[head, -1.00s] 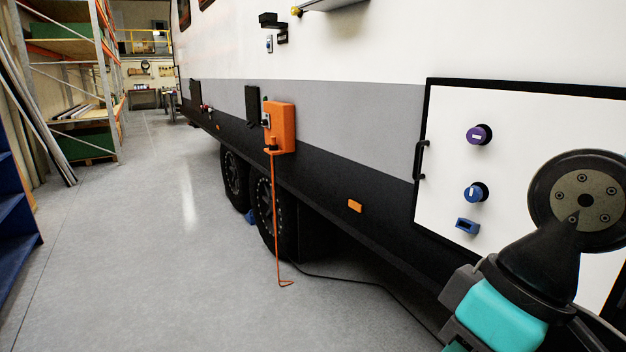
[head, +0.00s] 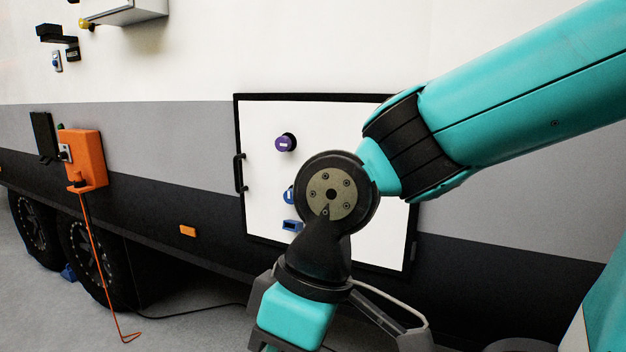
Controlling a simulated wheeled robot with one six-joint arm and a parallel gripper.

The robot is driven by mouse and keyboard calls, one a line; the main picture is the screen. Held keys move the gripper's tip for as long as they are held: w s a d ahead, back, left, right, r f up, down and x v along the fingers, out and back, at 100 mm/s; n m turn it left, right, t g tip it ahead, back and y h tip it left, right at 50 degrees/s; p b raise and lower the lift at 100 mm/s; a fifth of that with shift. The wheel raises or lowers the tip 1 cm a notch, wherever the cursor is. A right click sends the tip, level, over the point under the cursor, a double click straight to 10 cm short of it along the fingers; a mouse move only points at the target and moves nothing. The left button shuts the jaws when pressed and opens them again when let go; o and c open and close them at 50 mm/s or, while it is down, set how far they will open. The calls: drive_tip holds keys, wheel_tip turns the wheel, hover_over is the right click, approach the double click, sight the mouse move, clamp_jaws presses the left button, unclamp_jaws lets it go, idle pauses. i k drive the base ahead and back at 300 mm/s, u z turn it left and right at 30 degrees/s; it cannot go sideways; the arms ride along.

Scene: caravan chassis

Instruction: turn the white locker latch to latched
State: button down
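I see no white latch that I can make out for certain. A white locker door (head: 345,118) in a black frame is set in the caravan's side, in the middle of the head view. It carries a purple knob (head: 285,143), a blue knob (head: 289,195) partly hidden by my arm, and a small blue rectangular fitting (head: 292,226) below. A black pull handle (head: 239,172) is on its left edge. My arm crosses in front of the door's right and lower part and hides some of it. My gripper's fingers are not in view.
An orange box (head: 83,160) with a hanging orange cord is on the caravan's side at left, above the wheels (head: 92,262). A pale box (head: 125,12) juts out at upper left, near small black fittings (head: 57,33).

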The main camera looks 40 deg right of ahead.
sight(284, 143)
drive_tip(key=u, duration=1.25)
drive_tip(key=i, duration=2.2)
drive_tip(key=z, duration=3.85)
